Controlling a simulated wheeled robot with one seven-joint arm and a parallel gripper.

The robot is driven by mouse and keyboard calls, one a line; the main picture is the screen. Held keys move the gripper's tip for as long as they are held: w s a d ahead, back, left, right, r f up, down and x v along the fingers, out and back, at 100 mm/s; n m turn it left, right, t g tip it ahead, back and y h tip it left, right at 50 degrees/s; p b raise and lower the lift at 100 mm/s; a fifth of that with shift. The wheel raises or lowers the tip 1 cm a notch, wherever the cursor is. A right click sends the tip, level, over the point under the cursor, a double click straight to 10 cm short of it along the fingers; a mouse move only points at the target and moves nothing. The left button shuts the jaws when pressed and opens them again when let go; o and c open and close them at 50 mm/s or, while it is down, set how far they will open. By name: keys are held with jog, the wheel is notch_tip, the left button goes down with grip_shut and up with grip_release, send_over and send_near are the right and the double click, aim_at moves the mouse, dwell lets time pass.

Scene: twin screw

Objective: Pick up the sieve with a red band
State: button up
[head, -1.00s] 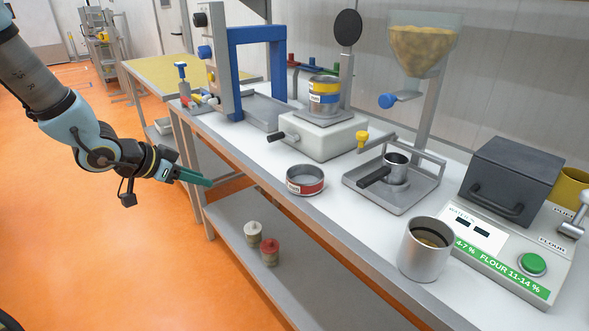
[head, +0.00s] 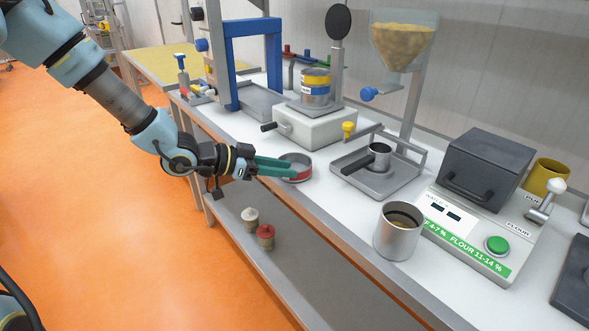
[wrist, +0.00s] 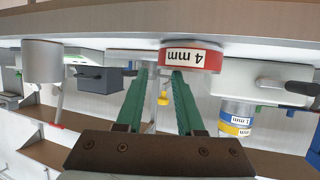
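The sieve with a red band (head: 304,172) is a low, round metal ring near the front edge of the bench. In the wrist view, which is upside down, its red band (wrist: 192,57) carries a label reading "4 mm". My gripper (head: 296,167) has two long green fingers and is at the sieve's left side in the head view, partly covering it. In the wrist view the fingers (wrist: 158,75) are spread with a clear gap and hold nothing. The sieve lies beyond the right fingertip there; I cannot tell if they touch.
A metal cup (head: 397,240) stands on the front edge to the right. A white shaker base (head: 315,130) bears sieves with blue and yellow bands (head: 316,88). A steel tray (head: 377,180) with a small pot stands behind. Red and white-topped jars (head: 265,236) stand on the lower shelf.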

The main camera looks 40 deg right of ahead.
jog(key=shift+x, duration=1.4)
jog(key=shift+c, duration=0.4)
grip_shut()
jog(key=shift+w+a+f, duration=0.1)
jog(key=shift+f, duration=0.1)
